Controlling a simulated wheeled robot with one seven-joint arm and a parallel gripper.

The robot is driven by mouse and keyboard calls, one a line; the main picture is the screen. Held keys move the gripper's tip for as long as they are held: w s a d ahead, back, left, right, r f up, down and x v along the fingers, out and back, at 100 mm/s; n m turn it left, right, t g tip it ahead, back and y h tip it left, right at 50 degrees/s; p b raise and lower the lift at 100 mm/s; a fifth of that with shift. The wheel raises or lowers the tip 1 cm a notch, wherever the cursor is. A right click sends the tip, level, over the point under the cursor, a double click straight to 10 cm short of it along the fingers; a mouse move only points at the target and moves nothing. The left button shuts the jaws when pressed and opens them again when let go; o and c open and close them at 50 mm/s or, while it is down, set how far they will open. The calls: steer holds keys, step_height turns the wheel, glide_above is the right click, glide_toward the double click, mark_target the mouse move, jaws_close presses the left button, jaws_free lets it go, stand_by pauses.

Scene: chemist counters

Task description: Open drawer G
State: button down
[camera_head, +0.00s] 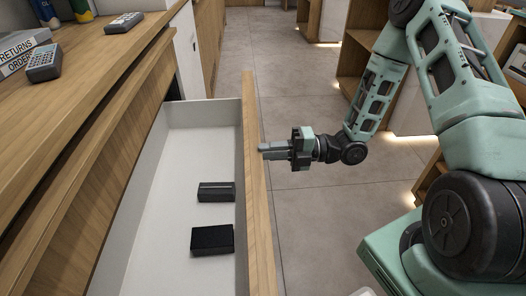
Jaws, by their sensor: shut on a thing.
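A drawer (160,215) with white inner walls and a wooden front panel (256,215) stands pulled out from the wooden counter, its inside showing. No letter on it can be read from here. My gripper (264,151) is at the outer side of the front panel, near the panel's far half, with its fingers pointing left at the panel. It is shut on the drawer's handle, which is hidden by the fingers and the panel. Two black box-like things lie in the drawer, one (216,191) farther and one (212,239) nearer.
The wooden counter top (80,95) at left holds a calculator-like device (44,63), a "RETURNS ORDERS" sign (22,52) and a dark device (123,23). Grey tiled floor (310,225) is clear right of the drawer. Wooden shelving (355,60) stands beyond my arm.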

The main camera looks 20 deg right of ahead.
steer(key=c, duration=1.4)
jaws_free()
steer(key=shift+o, duration=0.2)
steer(key=p+v, duration=0.1)
steer(key=v, duration=1.6)
steer(key=shift+d, duration=0.25)
